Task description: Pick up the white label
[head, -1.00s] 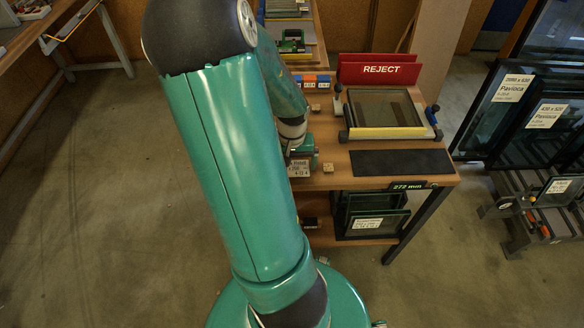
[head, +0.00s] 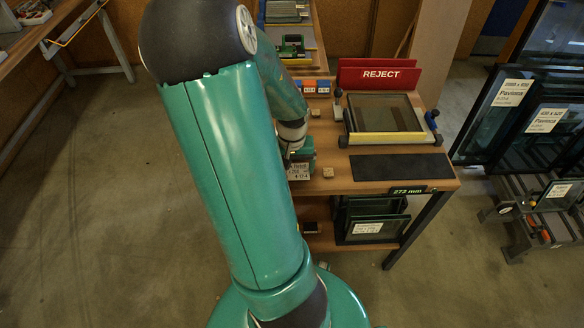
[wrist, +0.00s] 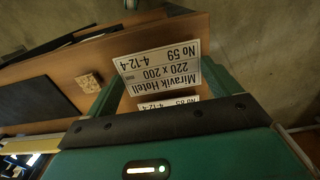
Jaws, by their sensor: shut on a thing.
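The white label (wrist: 158,68) shows upside down in the wrist view, with black print reading "Miravik Hotell", "220 x 200", "No 59" and "4-12-4". My gripper (wrist: 165,80) is shut on it, its green fingers on either side. A second narrow printed white strip (wrist: 168,103) shows just below it, partly hidden by the gripper body. I cannot tell whether it is a separate label. In the head view the label (head: 299,171) hangs at the bench's near left edge, below my gripper (head: 302,154), partly hidden by my arm.
The wooden bench (head: 420,178) carries a small wooden block (head: 328,172), a black mat (head: 402,167) and a framed glass fixture (head: 386,115). A red REJECT holder (head: 385,75) stands behind. Glass panes (head: 372,228) sit on the shelf below. Open floor lies left.

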